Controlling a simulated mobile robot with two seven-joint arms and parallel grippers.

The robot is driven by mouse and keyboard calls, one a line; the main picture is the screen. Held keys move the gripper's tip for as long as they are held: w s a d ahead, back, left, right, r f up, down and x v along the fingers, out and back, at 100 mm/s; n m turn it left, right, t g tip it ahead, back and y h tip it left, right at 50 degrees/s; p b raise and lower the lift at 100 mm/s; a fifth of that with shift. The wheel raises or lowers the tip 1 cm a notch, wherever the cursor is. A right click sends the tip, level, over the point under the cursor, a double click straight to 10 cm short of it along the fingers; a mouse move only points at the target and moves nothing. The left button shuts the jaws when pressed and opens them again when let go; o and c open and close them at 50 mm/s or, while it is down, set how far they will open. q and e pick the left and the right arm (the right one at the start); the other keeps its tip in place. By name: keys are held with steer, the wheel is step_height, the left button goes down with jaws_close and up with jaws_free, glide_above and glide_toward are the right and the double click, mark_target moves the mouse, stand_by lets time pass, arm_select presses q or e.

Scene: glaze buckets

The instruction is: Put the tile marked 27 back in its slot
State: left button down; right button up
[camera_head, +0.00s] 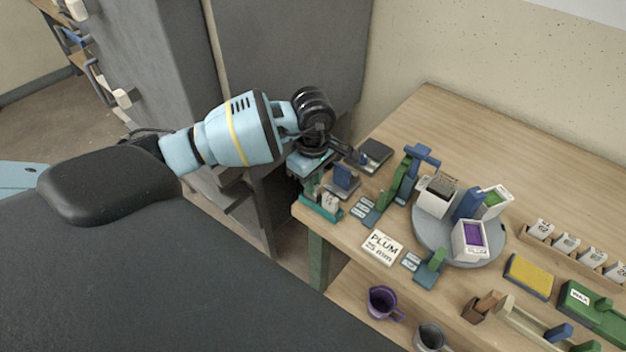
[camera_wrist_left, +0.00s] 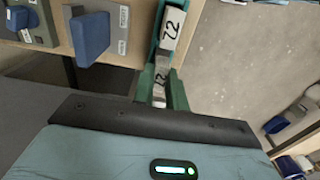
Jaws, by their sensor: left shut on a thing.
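My left gripper (camera_head: 308,166) is at the left end of the table, just above a teal rack (camera_head: 318,208). In the left wrist view a pale tile (camera_wrist_left: 160,86) sits close in front of the gripper's palm, which fits the gripper being shut on it. Its dark number is turned and partly hidden, so I cannot read it surely. Another white tile (camera_wrist_left: 172,30) farther along the teal rack carries a number like 22. A white tile (camera_head: 330,200) also shows at the rack in the head view. The fingertips are largely hidden. My right gripper is not in view.
A blue block on a grey base (camera_head: 344,180) stands close beside the rack. A PLUM 25 mm card (camera_head: 382,247), a grey turntable (camera_head: 430,250) with boxes, and a yellow sponge-like block (camera_head: 529,277) lie to the right. A grey cabinet stands behind my arm.

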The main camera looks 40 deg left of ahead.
arm_select(q)
steer(key=shift+f, duration=0.35)
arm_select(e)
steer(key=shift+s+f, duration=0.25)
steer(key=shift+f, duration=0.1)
arm_select(q)
steer(key=c, duration=1.3)
jaws_free()
steer(key=shift+c, duration=0.2)
steer(key=shift+r, duration=0.1)
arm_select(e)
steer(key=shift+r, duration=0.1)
